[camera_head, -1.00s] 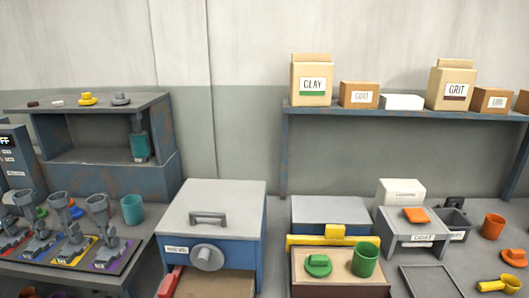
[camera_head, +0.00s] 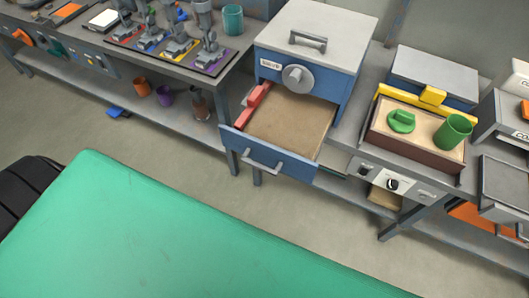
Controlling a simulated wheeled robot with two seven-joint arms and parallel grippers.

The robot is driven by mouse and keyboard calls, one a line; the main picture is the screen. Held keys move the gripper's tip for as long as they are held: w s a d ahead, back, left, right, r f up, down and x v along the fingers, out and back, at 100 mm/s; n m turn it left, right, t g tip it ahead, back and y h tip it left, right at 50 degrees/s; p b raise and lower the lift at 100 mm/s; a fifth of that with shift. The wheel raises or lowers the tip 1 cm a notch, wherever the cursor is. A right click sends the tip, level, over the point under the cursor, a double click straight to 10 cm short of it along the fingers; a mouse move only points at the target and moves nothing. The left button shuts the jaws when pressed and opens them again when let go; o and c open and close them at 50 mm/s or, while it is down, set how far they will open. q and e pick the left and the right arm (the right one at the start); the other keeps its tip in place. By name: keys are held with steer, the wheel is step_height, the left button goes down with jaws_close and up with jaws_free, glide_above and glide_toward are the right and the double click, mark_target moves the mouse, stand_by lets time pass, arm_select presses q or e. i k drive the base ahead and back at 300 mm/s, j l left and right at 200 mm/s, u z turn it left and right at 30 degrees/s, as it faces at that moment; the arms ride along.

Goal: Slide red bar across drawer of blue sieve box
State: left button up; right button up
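The blue sieve box (camera_head: 268,70) stands on the grey bench, with a light grey lid, a lid handle and a round grey knob on its front. Its drawer (camera_head: 270,153) is pulled out and has a blue front with a grey handle. The drawer's flat inside is brown. The red bar (camera_head: 256,97) lies along the drawer's left side, near the box front; a smaller red part shows at its near end. Neither of my grippers is in view.
Right of the box is a brown tray (camera_head: 414,153) with a yellow bar, a green lidded piece (camera_head: 401,121) and a green cup (camera_head: 453,132). Left is a bench with several metal tools on coloured pads and a teal cup (camera_head: 233,19). Floor shows in front of the benches.

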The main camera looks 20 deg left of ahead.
mark_target(256, 98)
steer(key=i+l+u, duration=0.1)
steer(key=l+u, duration=0.25)
steer(key=l, duration=0.25)
steer(key=l+u, duration=0.35)
steer(key=l, duration=0.25)
